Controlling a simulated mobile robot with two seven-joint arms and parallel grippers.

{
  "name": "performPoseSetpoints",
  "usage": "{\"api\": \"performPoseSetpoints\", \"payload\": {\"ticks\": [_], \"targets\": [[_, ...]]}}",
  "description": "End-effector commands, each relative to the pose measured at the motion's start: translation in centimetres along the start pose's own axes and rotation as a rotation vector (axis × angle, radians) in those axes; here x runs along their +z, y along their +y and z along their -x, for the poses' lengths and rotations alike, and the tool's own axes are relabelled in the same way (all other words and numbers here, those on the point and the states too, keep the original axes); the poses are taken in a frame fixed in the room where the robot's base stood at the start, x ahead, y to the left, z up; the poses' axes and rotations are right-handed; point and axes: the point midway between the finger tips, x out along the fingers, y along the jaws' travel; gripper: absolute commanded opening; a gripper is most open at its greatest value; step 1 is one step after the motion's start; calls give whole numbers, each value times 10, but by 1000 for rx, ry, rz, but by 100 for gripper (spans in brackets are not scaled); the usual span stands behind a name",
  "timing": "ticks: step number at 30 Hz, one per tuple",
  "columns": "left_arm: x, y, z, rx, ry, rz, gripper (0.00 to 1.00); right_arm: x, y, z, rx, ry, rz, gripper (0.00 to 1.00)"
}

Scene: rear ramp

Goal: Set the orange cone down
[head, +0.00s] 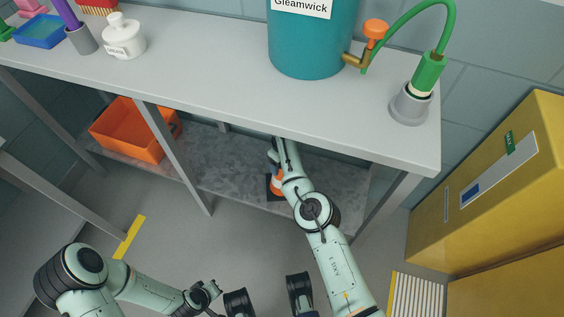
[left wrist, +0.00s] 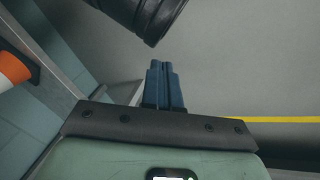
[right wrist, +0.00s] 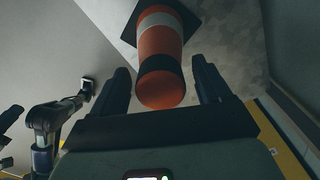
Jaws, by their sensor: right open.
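The orange cone (head: 277,186) with its dark square base is on the grey lower shelf (head: 235,170), close to its front edge and partly hidden by my right arm. In the right wrist view the cone (right wrist: 160,50) has a white band and a dark band, its tip toward the camera. My right gripper (right wrist: 160,82) is open, a finger on each side of the tip with visible gaps; in the head view it is mostly hidden. An orange-and-white piece (left wrist: 14,70), apparently the cone, shows in the left wrist view. My left gripper (left wrist: 160,83) is shut and empty.
The bench top (head: 200,65) overhangs the shelf, with a bench leg (head: 175,160) left of my right arm. An orange bin (head: 130,140) sits on the shelf's left. A yellow cabinet (head: 490,190) stands at the right. Open floor (head: 190,245) lies in front.

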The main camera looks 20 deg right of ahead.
Motion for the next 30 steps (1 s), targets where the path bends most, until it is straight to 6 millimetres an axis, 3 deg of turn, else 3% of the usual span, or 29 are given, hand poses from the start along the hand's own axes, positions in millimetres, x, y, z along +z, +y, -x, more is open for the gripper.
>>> {"api": "performPoseSetpoints", "payload": {"ticks": [8,16,21,30], "targets": [[6,2,6,2,-20,-2,0,-4,0,2,4,13,-1,77],[22,6,19,5,-67,-6,0,-3,2,30,9,9,-3,77],[32,9,26,7,-97,-8,0,-2,1,60,7,7,-3,77],[34,9,27,7,-104,-8,0,-2,1,76,6,11,-1,77]]}}
